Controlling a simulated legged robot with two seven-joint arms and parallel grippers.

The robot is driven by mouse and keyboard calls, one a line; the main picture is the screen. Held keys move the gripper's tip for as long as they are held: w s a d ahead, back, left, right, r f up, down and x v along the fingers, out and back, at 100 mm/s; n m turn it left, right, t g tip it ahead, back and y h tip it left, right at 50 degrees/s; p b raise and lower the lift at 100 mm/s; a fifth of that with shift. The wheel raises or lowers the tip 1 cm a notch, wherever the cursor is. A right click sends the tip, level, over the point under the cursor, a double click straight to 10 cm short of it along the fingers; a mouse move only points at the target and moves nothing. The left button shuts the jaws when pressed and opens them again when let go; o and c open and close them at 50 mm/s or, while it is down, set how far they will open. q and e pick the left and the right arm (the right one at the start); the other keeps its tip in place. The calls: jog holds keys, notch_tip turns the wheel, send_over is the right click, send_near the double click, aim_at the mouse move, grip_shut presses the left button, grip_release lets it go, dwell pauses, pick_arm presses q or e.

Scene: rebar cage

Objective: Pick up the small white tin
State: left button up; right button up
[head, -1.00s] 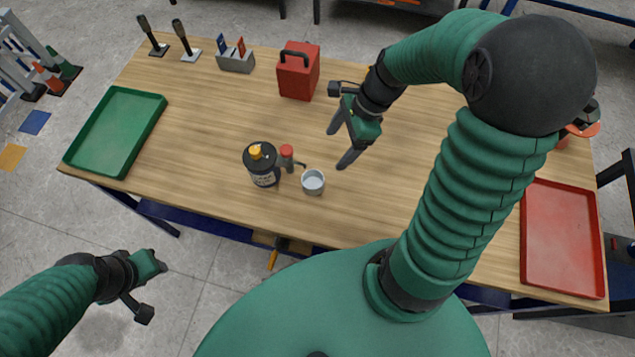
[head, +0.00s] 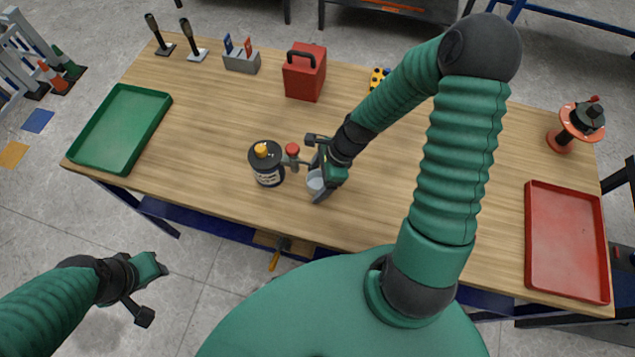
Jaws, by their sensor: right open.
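The small white tin (head: 315,181) stands upright on the wooden table (head: 215,120), near its front edge. My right gripper (head: 314,182) is open and down at the tin. Its fingers and wrist hide part of the tin; I cannot tell whether both fingers are around it or whether they touch it. My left gripper (head: 160,270) is off the table's front left, over the floor, far from the tin; its finger gap does not show clearly.
A red box (head: 304,72) stands behind. A green tray (head: 121,128) lies left, a red tray (head: 566,240) right. The table's middle right is clear.

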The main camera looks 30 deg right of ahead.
jog(key=shift+w+a+f, duration=0.1)
jog(key=shift+w, duration=0.05)
jog(key=shift+d, duration=0.3)
jog(key=c, duration=0.6)
jog(key=shift+d, duration=0.1)
jog(key=c, duration=1)
jog(key=shift+a, duration=0.25)
